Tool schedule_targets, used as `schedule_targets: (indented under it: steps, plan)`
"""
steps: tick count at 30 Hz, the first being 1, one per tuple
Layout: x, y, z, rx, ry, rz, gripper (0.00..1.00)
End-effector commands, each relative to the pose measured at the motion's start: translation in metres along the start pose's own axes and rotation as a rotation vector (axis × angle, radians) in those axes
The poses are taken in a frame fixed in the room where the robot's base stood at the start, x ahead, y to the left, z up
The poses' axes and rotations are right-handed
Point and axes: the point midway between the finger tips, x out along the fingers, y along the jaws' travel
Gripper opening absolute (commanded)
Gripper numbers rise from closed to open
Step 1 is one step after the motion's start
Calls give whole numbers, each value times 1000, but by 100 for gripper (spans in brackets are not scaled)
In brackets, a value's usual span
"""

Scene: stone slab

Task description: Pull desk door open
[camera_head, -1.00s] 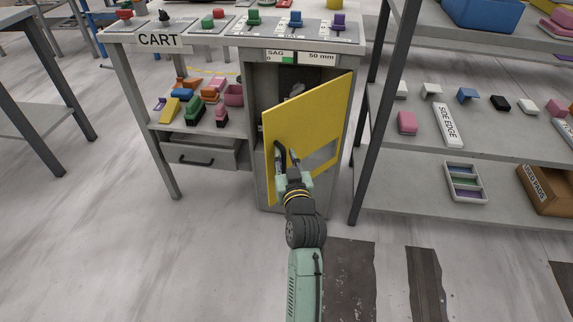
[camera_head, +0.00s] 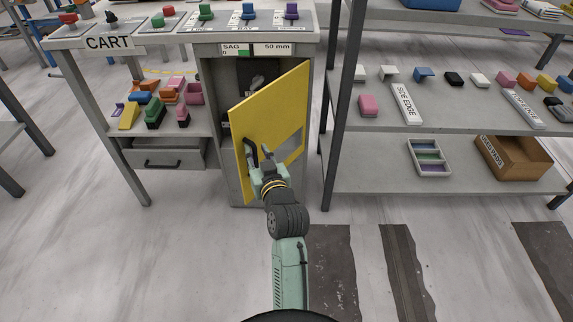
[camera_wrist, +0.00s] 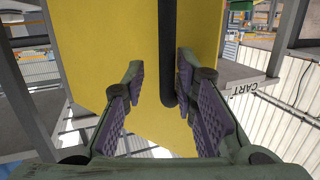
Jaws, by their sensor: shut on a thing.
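The yellow desk door (camera_head: 275,105) stands partly open on the cabinet under the desk (camera_head: 112,42). It is hinged at its right edge, and its free left edge is swung out from the front. My gripper (camera_head: 259,157) is at the lower left of the door, shut on its dark handle (camera_head: 250,150). In the wrist view, the black handle (camera_wrist: 168,55) runs down between the purple-padded fingers of my gripper (camera_wrist: 160,78), with the yellow door face (camera_wrist: 105,50) behind. The cabinet's dark inside (camera_head: 258,78) shows above and left of the door.
A grey shelf unit (camera_head: 370,185) stands close to the right of the cabinet. A shut drawer (camera_head: 165,158) and coloured blocks (camera_head: 150,100) are left of the cabinet. The floor (camera_head: 180,255) in front is clear, apart from flat dark strips (camera_head: 330,270).

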Motion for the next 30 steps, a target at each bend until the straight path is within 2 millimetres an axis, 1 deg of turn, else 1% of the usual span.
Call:
schedule_targets:
  steps: [1,30]
  plan:
    - [-5,8,-13,-1,32,15,20]
    - [-57,48,-7,-3,32,9,20]
